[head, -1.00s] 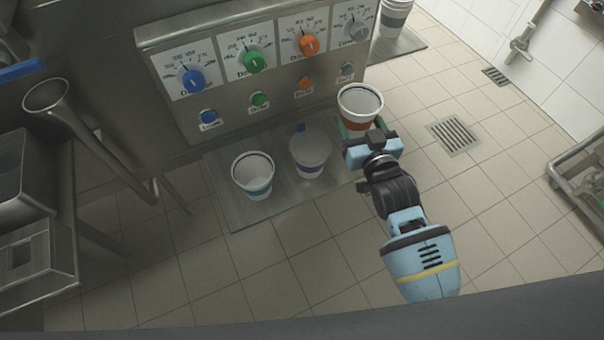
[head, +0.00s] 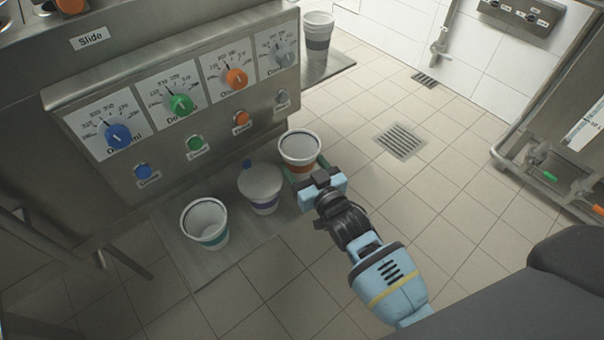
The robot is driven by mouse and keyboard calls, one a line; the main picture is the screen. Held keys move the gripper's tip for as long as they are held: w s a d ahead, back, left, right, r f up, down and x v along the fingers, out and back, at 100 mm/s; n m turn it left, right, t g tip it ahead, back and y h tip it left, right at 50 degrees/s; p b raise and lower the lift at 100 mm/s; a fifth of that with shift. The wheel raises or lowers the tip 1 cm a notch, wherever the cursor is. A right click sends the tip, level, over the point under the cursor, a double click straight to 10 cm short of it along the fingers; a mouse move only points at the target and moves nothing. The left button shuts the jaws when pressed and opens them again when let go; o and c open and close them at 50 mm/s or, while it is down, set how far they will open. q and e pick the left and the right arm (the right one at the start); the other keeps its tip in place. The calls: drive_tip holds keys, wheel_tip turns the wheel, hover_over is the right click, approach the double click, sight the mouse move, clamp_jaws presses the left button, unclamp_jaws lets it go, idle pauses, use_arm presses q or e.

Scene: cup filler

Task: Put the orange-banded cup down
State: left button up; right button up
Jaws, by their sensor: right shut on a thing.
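The orange-banded cup (head: 299,148) is white with a dark rim line and an orange band, upright, with its open top facing me. My right gripper (head: 302,180) is shut on it from the near side, and the gripper hides its lower part. The cup is at the right end of the steel shelf (head: 188,262), in front of the dispenser panel. I cannot tell whether its base touches the shelf. My left gripper is not in view.
A green-banded open cup (head: 206,222) and a purple-banded cup (head: 261,186) with a closed-looking top stand on the shelf. The dispenser (head: 165,140) has blue, green, orange and grey knobs and buttons. A grey-banded cup (head: 317,38) stands on another ledge behind. Tiled floor with a drain (head: 400,141) lies right.

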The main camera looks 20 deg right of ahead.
wheel_tip(320, 180, down, 4)
drive_tip(key=shift+r+b, duration=0.2)
drive_tip(key=shift+b, duration=0.45)
drive_tip(key=shift+r, duration=0.1)
drive_tip(key=shift+f, duration=0.25)
drive_tip(key=o, duration=1)
drive_tip(key=shift+c, duration=0.2)
